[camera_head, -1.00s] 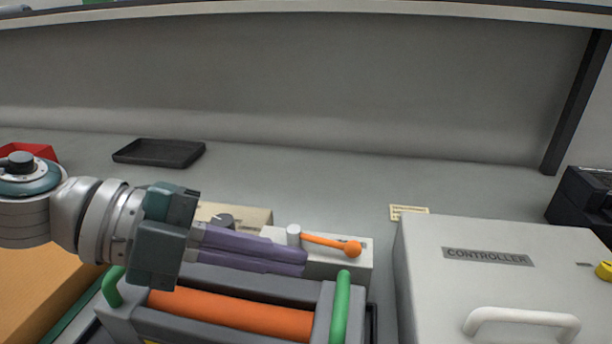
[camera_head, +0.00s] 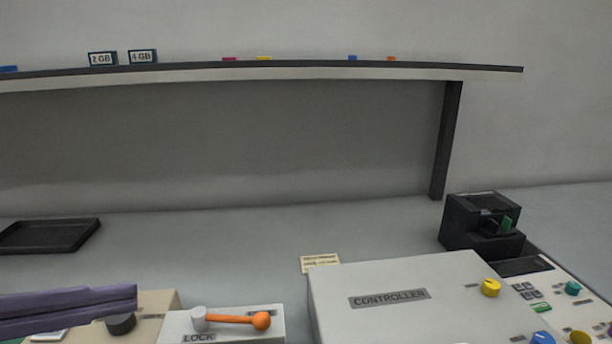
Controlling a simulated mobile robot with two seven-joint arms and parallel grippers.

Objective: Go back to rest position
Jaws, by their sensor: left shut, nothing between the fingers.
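My left gripper (camera_head: 134,303) comes in at the lower left edge. Only its purple fingers show, pointing right and lying together, with nothing between them. They are in front of the beige box with a black knob (camera_head: 121,324), left of the lock box (camera_head: 274,329) with its orange-tipped lever (camera_head: 240,320). The rest of the left arm is outside the picture. My right gripper is not in view.
The controller box (camera_head: 400,292) stands at the lower middle, with a black device (camera_head: 482,222) and a button panel (camera_head: 560,300) to its right. A black tray (camera_head: 48,235) lies at the left. A shelf (camera_head: 300,74) spans the back.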

